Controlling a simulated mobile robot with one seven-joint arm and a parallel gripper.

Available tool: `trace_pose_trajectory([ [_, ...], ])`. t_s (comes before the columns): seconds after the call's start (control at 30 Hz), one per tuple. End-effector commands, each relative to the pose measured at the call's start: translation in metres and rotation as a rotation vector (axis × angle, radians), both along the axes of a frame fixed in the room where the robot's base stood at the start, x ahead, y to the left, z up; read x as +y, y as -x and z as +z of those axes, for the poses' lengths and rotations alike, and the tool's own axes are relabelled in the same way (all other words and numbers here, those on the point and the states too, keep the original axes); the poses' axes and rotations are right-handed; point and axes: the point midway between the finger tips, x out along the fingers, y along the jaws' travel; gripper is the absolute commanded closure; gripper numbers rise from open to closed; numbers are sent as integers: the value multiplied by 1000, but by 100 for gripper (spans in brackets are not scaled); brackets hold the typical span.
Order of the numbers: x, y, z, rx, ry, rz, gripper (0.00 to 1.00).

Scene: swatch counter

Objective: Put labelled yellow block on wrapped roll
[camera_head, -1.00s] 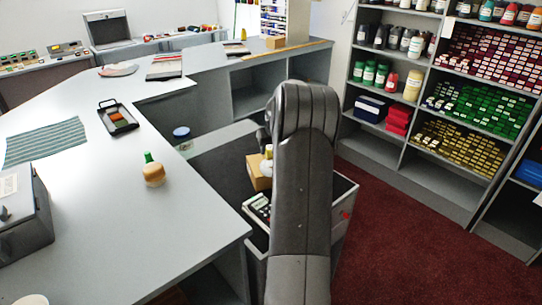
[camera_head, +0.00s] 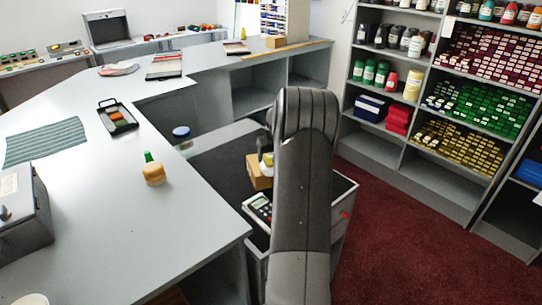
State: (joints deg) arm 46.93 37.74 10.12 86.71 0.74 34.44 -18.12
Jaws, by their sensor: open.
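My own dark arm covers the middle of the view, and my gripper is hidden behind it. A small yellow and white thing (camera_head: 266,160) shows beside the arm's left edge, above a brown box (camera_head: 258,177). The arm partly covers it, and I cannot tell whether it is the labelled yellow block. Many small labelled yellow blocks (camera_head: 458,147) lie on a lower shelf at the right. A tan rounded thing with a green top (camera_head: 154,172) stands on the grey counter. I cannot tell whether it is the wrapped roll.
The long grey counter (camera_head: 105,225) has bare room at its front. A black tray (camera_head: 118,117), a striped cloth (camera_head: 45,142) and a grey case (camera_head: 22,215) lie on it. A calculator (camera_head: 258,207) rests lower, left of my arm. Shelving (camera_head: 405,160) stands behind red carpet.

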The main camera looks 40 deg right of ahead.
Motion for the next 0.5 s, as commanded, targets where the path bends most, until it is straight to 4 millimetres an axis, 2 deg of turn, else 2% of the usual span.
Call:
trace_pose_trajectory([
  [0.13,0,0,3,-1,0,0,33],
  [0.27,1,4,16,-2,2,0,33],
  [0.5,9,21,61,-3,4,0,33],
])
